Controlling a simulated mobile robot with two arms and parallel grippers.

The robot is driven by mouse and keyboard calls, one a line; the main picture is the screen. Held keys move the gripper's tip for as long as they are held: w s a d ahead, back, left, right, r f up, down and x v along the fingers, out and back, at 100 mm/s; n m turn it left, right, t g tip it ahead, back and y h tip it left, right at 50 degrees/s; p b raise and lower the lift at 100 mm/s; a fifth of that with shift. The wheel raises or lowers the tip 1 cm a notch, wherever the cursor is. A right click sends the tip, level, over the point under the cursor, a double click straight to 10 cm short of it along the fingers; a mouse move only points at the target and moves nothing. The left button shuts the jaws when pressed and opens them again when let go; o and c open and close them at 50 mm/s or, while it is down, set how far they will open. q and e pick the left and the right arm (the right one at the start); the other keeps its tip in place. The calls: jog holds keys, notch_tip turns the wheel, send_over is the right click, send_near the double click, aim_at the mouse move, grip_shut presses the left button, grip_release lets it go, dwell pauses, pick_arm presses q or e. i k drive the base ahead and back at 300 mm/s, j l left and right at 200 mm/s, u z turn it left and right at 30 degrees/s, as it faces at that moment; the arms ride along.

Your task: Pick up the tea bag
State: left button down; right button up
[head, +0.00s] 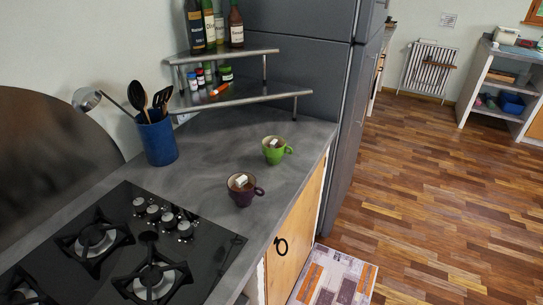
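A dark purple mug (240,196) stands upright on the grey counter with its handle to the right. A small white piece (240,181), which looks like a tea bag, shows in its opening. A green mug (270,157) stands farther back, also with its handle to the right. A similar small white piece (273,143) shows in its opening. Both pieces are too small to tell for certain what they are. Neither of my grippers is in view.
A black gas hob (205,257) lies at the near left. A blue utensil holder (160,143) stands behind it. A two-tier corner shelf (255,97) holds bottles and jars. A tall grey fridge (345,150) borders the counter. Bare counter surrounds the mugs.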

aim_at(242, 181)
jog(key=i+l, duration=0.25)
jog(key=l, duration=0.15)
jog(key=i+l, duration=0.25)
jog(key=l, duration=0.15)
jog(key=i+l, duration=0.25)
jog(key=l, duration=0.15)
jog(key=i+l, duration=0.3)
jog(key=i+l+u, duration=0.1)
jog(key=i+l, duration=0.15)
jog(key=l, duration=0.25)
jog(key=i+l, duration=0.2)
jog(key=l, duration=0.2)
